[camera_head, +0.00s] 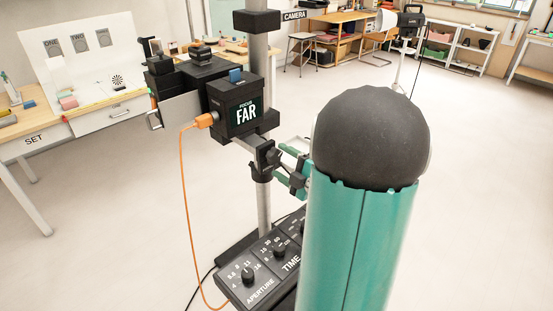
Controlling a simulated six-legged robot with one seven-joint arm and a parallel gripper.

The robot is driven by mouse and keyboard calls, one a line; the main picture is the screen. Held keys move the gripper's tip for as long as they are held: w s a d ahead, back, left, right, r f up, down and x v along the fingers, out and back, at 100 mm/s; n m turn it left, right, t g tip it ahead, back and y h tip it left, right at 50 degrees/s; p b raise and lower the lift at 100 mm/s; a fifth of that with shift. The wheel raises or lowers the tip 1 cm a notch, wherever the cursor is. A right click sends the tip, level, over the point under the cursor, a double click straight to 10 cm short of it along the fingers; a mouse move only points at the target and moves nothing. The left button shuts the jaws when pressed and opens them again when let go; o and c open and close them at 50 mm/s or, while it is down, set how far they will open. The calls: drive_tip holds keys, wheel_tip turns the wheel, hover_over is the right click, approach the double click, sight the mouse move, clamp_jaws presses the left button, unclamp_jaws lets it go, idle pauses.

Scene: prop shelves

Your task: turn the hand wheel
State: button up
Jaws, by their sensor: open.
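My large teal arm link with a dark round cap hides the wrist and much of the gripper's right side.
A control panel (262,276) with black knobs, marked "APERTURE" and "TIME", lies below the gripper. An orange cable (184,190) hangs from the box. A table marked "SET" (36,142) stands left. A camera on a stand (409,20) is behind right. Open floor lies between.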

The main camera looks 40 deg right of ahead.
drive_tip(key=s, duration=1)
drive_tip(key=shift+s+d, duration=0.15)
drive_tip(key=shift+s, duration=0.05)
drive_tip(key=w+a+r+m+g+h, duration=0.5)
drive_tip(key=w+a+r+m+h, duration=0.15)
drive_tip(key=w+m, duration=0.35)
drive_tip(key=s+a+m+g+y, duration=0.1)
drive_tip(key=s+a, duration=0.3)
drive_tip(key=a, duration=0.4)
drive_tip(key=s+a+m+g+y, duration=0.2)
drive_tip(key=s+a+g+y, duration=0.1)
drive_tip(key=a, duration=0.5)
drive_tip(key=s+a+f+m+g+y, duration=0.1)
drive_tip(key=s+a+m+g+y, duration=0.1)
drive_tip(key=s+a, duration=0.3)
drive_tip(key=a+g, duration=0.1)
drive_tip(key=a, duration=0.2)
drive_tip(key=shift+s+a, duration=0.3)
drive_tip(key=shift+a, duration=0.05)
